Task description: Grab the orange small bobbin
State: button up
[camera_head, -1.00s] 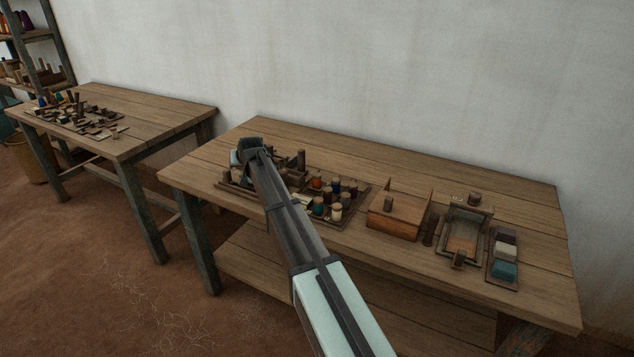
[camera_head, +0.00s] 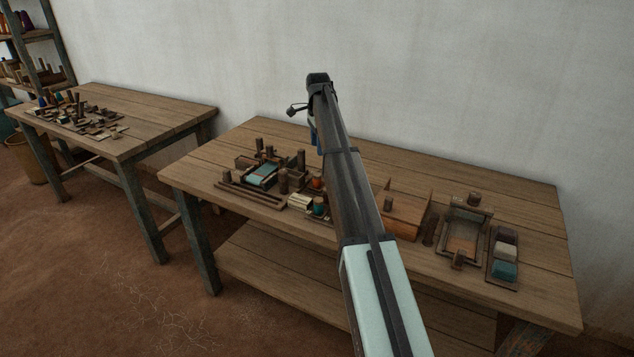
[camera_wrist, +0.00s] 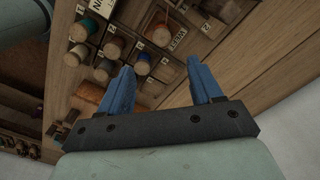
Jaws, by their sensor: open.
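The orange small bobbin (camera_head: 317,182) stands upright at the back left of the bobbin tray, just left of my arm in the head view. In the wrist view, an orange-brown bobbin beside a lettered label, probably the same one, is near the top (camera_wrist: 160,33), beyond my fingertips. My gripper (camera_head: 314,138) hangs above the back of the tray with its blue fingers pointing down. In the wrist view the two fingers (camera_wrist: 160,78) are apart with nothing held between them. My arm hides most of the other bobbins in the head view.
A teal bobbin (camera_head: 319,205) and a cream card (camera_head: 300,202) are near the orange bobbin. A small loom-like frame (camera_head: 262,176) stands left. A wooden box (camera_head: 403,213) stands right of the tray. The white wall is behind the table; the back strip of tabletop is clear.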

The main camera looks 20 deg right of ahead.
aim_at(318, 174)
notch_tip(318, 174, down, 14)
jog(key=shift+w+r, duration=0.15)
jog(key=shift+r, duration=0.05)
jog(key=c, duration=1.1)
dwell(0.3)
